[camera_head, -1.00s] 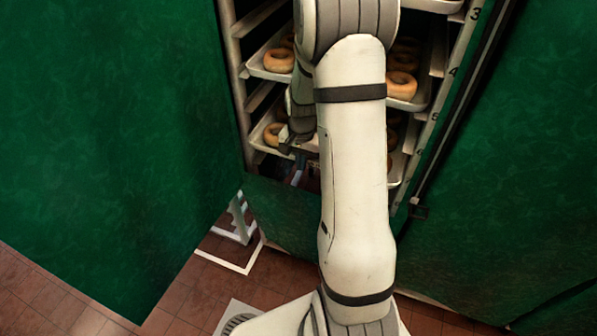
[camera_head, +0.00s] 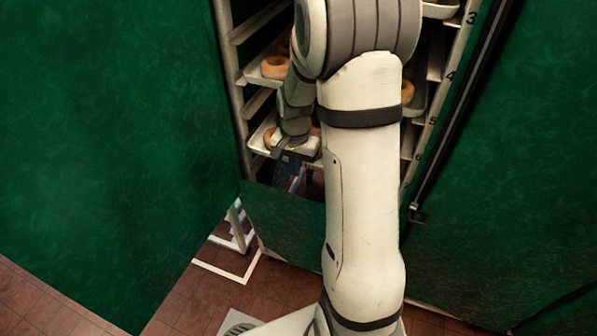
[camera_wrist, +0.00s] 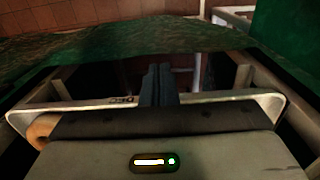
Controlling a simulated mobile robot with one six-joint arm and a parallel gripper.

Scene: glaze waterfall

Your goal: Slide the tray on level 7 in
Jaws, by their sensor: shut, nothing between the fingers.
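In the head view my gripper (camera_head: 288,182) is low in the rack opening, just below the front of the lowest visible tray (camera_head: 262,141), which carries ring-shaped pastries. My forearm hides most of that tray. In the wrist view my gripper (camera_wrist: 158,80) has its fingers together and empty. They reach across the pale rim of a tray (camera_wrist: 75,114) with a small dark marking. Whether they touch the rim is unclear. A pastry (camera_wrist: 42,127) shows at the left. No number 7 is readable, so I cannot tell this tray's level.
The right rack post (camera_head: 436,112) bears numbers 3 to 6. Another tray with pastries (camera_head: 272,68) sits above. A green cover hangs at the left (camera_head: 110,130) and right (camera_head: 510,170), with a green band (camera_head: 285,222) below the opening. Tiled floor lies in front.

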